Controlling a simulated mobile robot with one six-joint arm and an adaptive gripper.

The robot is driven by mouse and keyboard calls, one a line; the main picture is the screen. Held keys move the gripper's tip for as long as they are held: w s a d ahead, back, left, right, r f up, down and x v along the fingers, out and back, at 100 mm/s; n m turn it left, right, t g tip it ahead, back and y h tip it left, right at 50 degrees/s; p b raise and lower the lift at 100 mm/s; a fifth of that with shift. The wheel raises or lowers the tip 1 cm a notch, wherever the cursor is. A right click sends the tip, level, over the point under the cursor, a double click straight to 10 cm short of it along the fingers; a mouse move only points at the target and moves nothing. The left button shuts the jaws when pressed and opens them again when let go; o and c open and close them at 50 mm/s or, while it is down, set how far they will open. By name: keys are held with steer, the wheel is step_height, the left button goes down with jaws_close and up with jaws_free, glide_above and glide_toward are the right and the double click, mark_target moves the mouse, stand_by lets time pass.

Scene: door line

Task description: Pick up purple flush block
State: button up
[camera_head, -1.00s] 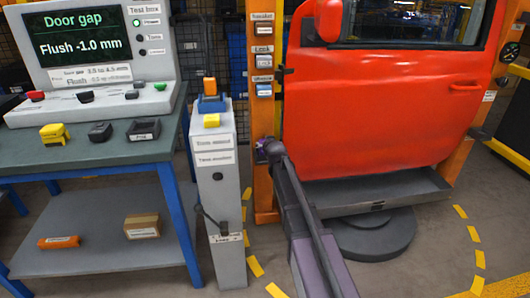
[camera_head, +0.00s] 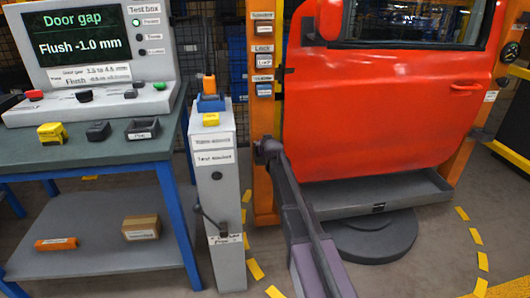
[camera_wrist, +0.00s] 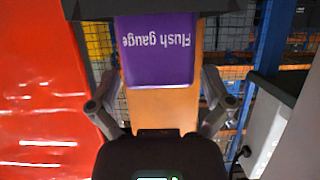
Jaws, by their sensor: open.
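The purple flush block (camera_wrist: 158,52) fills the upper middle of the wrist view, with "Flush gauge" printed on it upside down. It stands in front of an orange post (camera_wrist: 160,112) and meets a dark ledge (camera_wrist: 150,8) at the top of that view. My gripper (camera_wrist: 160,92) is open, with one finger on each side of the block and gaps beside it. No grip on the block shows. In the head view my gripper (camera_head: 268,150) is at the orange post, left of the red door, and the block cannot be made out there.
The red door (camera_head: 385,110) is close on the right, above a grey tray (camera_head: 400,195). A grey pedestal (camera_head: 217,190) stands left of my arm. The workbench (camera_head: 85,151) with the test box (camera_head: 105,48) is further left. Open floor lies in front.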

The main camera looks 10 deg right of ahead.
steer(key=shift+w+f, duration=0.1)
steer(key=shift+w, duration=0.15)
steer(key=shift+c, duration=0.2)
steer(key=c, duration=1.2)
step_height(320, 180, up, 4)
steer(key=p, duration=0.4)
steer(key=s+a+r+p, duration=0.1)
steer(key=s+a, duration=0.2)
steer(key=s, duration=1.2)
steer(key=shift+s+a, duration=0.15)
steer(key=shift+s, duration=0.2)
